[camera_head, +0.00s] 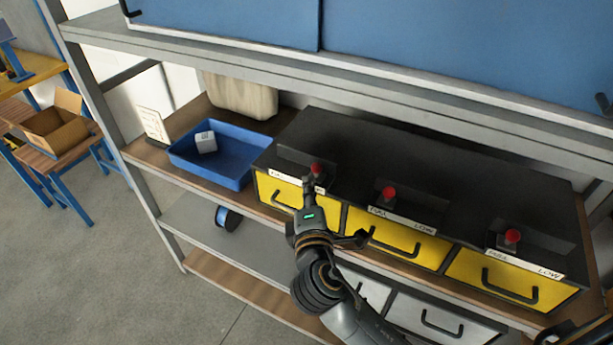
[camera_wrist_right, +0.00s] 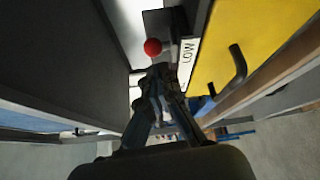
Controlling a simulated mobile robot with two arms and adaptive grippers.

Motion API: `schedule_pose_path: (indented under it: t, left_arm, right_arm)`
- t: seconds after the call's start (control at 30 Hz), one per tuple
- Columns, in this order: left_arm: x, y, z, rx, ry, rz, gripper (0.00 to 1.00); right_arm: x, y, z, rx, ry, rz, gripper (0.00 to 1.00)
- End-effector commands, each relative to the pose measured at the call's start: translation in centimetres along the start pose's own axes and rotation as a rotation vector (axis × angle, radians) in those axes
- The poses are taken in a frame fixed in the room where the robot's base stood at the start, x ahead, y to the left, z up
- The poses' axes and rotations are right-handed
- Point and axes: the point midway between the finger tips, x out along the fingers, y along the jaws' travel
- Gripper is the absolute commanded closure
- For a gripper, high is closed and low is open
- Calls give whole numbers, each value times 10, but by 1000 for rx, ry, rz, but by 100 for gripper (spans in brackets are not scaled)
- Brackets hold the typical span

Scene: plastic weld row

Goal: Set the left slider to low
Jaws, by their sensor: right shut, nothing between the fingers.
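The left slider has a red round knob (camera_head: 317,168) on the dark console, above the left yellow drawer. The knob stands near the right, LOW end of its white label (camera_head: 284,177). In the right wrist view the red knob (camera_wrist_right: 152,47) sits beside the word LOW (camera_wrist_right: 187,50). My right gripper (camera_head: 308,184) is shut and empty, its fingertips close by the knob on its front left. In the right wrist view the fingertips (camera_wrist_right: 158,73) are just below the knob; I cannot tell whether they touch it.
The middle slider knob (camera_head: 389,193) and right slider knob (camera_head: 513,236) stand to the right on the same console. A blue tray (camera_head: 243,143) with a small white box (camera_head: 206,142) is left of the console. A shelf beam (camera_head: 330,65) crosses above.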

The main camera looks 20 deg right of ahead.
Motion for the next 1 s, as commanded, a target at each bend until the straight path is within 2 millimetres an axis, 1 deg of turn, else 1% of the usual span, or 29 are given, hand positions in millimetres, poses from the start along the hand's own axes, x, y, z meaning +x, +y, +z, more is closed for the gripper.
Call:
schedule_pose_path:
  t: [0.03,0.2,0.3,0.4,0.57,1.0]
  left_arm:
    - [0,0,0,0,0,1,100]
    - [0,1,0,0,0,1,100]
    - [0,1,0,0,0,1,100]
    - [0,1,0,0,0,1,100]
    - [0,1,0,0,0,1,100]
    - [0,1,0,0,0,1,100]
  right_arm:
    - [-13,-2,-1,2,3,-4,100]
    - [-48,-1,-2,2,5,-4,100]
    - [-64,-1,-2,1,6,-3,100]
    - [-74,0,-2,1,5,-2,100]
    - [-81,0,-2,1,4,0,100]
    - [-81,0,-2,1,5,0,100]
